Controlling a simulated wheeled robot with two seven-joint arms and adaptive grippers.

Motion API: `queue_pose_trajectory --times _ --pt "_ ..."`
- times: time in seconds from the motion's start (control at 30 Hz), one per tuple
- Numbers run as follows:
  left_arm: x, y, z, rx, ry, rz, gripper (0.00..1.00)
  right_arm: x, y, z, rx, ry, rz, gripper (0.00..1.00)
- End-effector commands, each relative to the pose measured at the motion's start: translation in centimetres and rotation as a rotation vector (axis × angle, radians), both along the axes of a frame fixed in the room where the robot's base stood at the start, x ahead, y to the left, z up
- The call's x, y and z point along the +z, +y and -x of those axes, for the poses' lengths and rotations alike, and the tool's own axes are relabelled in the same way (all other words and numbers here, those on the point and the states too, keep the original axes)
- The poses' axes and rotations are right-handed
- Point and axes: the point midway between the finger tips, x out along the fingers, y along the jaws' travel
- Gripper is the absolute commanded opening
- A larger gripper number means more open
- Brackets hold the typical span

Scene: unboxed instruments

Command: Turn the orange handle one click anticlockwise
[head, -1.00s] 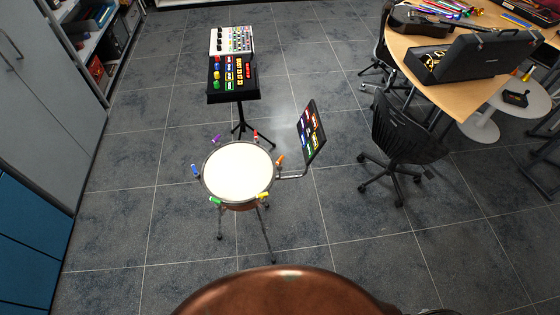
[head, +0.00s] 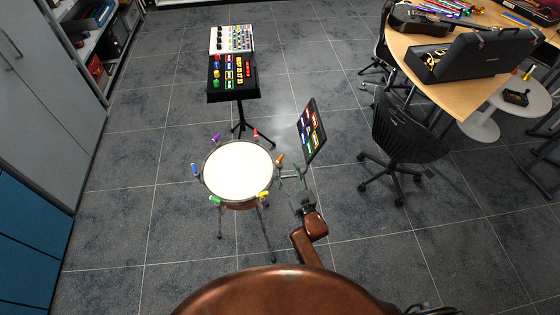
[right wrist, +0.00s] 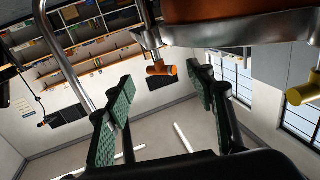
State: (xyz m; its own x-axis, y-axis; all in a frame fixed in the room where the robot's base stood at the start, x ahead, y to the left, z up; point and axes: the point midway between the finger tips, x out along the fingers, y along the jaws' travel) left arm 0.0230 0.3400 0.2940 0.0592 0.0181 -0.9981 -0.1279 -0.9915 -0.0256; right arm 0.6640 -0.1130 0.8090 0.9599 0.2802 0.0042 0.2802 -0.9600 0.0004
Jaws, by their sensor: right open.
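The orange handle (head: 280,159) is a small T-shaped peg on the right side of the drum's rim. It also shows in the right wrist view (right wrist: 161,69), hanging on a metal stem below the copper drum shell (right wrist: 225,10). My right gripper (head: 291,175) is open and sits just below and right of the orange handle in the head view. In the right wrist view its green-padded fingers (right wrist: 162,88) stand on either side of the handle's line, apart from it. Nothing is held. My left gripper is not in view.
The drum (head: 238,171) carries other coloured handles, including a yellow one (head: 263,195) and a red one (head: 255,134). A black chair (head: 408,130) is farther right.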

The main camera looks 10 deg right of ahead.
Motion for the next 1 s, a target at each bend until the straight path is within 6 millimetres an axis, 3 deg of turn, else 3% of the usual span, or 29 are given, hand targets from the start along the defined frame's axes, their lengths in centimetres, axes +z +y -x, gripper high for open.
queue_pose_trajectory --times 0.43,0.83,1.0 --pt "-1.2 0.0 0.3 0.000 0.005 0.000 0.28 -0.2 1.7 -6.0 0.000 0.003 0.001 0.50" --pt "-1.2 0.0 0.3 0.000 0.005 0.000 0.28 -0.2 1.9 -6.7 0.000 0.004 0.001 0.50" --pt "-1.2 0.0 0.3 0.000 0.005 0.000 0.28 -0.2 1.9 -6.7 0.000 0.004 0.001 0.38"
